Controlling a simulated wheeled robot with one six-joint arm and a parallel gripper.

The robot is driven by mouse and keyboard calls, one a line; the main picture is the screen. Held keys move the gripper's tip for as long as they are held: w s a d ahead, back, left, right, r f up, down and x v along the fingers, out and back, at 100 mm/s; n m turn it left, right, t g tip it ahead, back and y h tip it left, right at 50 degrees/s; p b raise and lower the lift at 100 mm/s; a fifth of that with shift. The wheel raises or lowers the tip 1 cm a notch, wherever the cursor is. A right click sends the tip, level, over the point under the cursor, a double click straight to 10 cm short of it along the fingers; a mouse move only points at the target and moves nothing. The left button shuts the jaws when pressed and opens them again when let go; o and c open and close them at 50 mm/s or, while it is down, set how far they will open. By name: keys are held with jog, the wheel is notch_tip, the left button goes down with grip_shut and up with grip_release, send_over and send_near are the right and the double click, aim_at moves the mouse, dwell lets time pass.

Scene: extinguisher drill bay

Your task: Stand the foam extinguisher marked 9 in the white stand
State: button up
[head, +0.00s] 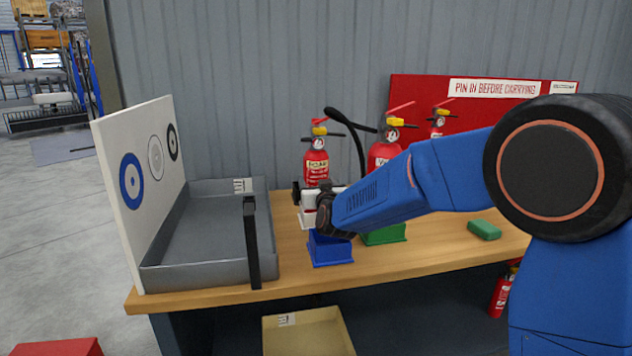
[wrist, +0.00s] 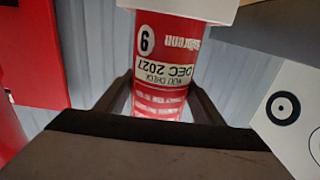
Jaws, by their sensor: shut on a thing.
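The red foam extinguisher (head: 316,163) stands upright at the table's middle, with a yellow collar and black hose. In the wrist view its body (wrist: 165,70) shows upside down, with a round number mark and a DEC 2027 check label. My gripper (head: 312,194) is shut around its lower body, one finger on each side. The white stand (head: 307,218) is directly under it, partly hidden by my wrist. In the wrist view the stand's white edge (wrist: 215,10) meets the red body. I cannot tell how deep the base sits.
A blue stand (head: 331,252) is close in front, and a green stand (head: 384,236) holds another extinguisher (head: 385,152). A third (head: 438,124) is behind. A grey tray (head: 208,272) and a target board (head: 140,190) are at left. A green block (head: 484,230) lies at right.

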aim_at(318, 151)
jog(key=shift+r, duration=0.2)
jog(key=o, duration=1.7)
jog(key=shift+f, duration=0.3)
notch_tip(318, 151, up, 10)
jog(key=shift+r, duration=0.25)
